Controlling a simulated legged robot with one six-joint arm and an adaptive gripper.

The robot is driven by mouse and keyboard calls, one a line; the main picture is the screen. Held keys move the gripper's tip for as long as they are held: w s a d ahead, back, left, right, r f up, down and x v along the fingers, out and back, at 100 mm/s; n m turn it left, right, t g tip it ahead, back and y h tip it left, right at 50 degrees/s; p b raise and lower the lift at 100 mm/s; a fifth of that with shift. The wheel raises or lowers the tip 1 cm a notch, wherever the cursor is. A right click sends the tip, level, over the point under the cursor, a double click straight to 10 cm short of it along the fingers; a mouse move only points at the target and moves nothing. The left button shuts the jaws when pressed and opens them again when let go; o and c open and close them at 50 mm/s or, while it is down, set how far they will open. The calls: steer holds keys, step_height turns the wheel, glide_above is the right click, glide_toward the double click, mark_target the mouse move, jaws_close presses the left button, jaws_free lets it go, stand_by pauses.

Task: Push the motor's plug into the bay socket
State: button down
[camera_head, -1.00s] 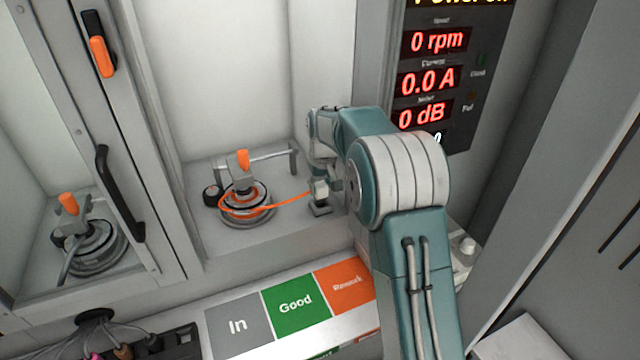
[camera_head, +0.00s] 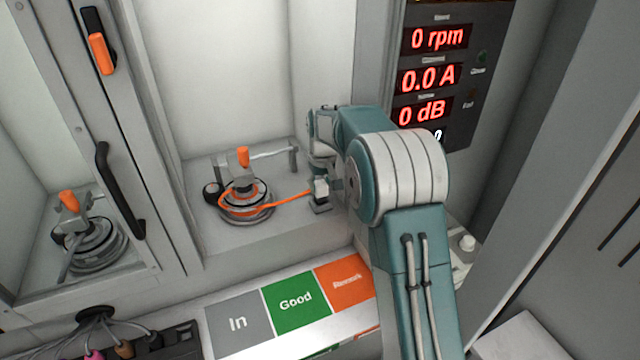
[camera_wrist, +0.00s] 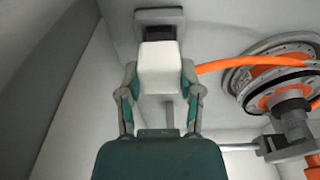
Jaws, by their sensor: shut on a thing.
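The hub motor (camera_head: 246,209) sits clamped in the open bay, and its orange cable (camera_head: 285,199) runs right to the plug. The plug (camera_wrist: 161,70) is a white block between my gripper's fingers (camera_wrist: 160,90) in the wrist view; it also shows in the head view (camera_head: 321,187). My gripper is shut on it. The bay socket (camera_wrist: 159,18) is a grey block with a dark opening, just beyond the plug; in the head view its base (camera_head: 320,208) lies right below the plug. The plug overlaps the opening in the wrist view, so I cannot tell whether it is inside.
An orange-handled clamp (camera_head: 243,158) stands over the motor, with a horizontal bar (camera_head: 272,153) behind. The bay's right wall is close to my arm. A display panel (camera_head: 435,75) reads 0 rpm, 0.0 A and 0 dB. A labelled shelf (camera_head: 290,300) lies in front.

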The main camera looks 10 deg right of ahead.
steer(key=shift+f, duration=1)
stand_by(3.2)
steer(key=shift+c, duration=0.9)
jaws_free()
steer(key=shift+o, duration=0.9)
steer(key=shift+r, duration=4.3)
